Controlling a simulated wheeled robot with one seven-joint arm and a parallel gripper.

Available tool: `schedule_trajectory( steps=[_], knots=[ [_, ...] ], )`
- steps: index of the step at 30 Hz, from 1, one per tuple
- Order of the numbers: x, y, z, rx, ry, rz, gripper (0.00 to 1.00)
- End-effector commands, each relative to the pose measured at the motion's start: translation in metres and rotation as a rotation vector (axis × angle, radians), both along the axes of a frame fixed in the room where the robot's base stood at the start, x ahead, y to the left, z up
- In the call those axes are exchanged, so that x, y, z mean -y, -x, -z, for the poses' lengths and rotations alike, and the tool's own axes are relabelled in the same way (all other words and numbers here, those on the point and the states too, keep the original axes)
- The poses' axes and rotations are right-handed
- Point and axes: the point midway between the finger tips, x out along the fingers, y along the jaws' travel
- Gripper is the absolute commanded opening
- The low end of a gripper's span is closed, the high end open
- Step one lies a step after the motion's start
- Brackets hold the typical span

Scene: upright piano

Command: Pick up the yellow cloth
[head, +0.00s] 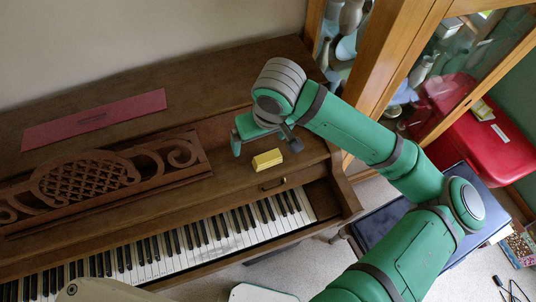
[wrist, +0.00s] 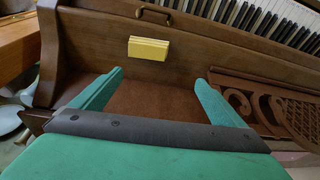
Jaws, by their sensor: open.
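The yellow cloth (head: 267,159) looks like a small folded block. It lies on the brown wooden ledge of the piano, right of the carved music rest. In the wrist view the yellow cloth (wrist: 149,48) is beyond the fingertips, a little left of the middle of the gap. My gripper (head: 266,145) is above the piano at its right end, close behind the cloth in the head view. In the wrist view my gripper (wrist: 160,78) has its two green fingers wide apart with nothing between them. The cloth is apart from both fingers.
The carved music rest (head: 107,180) is left of the cloth. The piano keys (head: 180,245) lie in front, below a small handle (head: 272,185). A red folder (head: 94,120) lies on the piano top. A glass cabinet (head: 400,60) stands close at the right.

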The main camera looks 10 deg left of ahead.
Motion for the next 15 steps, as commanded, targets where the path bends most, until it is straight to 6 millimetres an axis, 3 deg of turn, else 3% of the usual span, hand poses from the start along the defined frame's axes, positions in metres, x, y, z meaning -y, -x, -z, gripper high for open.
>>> schedule_trajectory(
  steps=[3,6,15],
  knots=[
    [0.021,0.002,0.002,-0.016,0.074,0.016,0.94],
    [0.027,0.003,0.007,-0.025,0.098,0.020,0.94],
    [0.020,-0.001,0.047,-0.025,0.099,0.013,0.94]
  ],
)
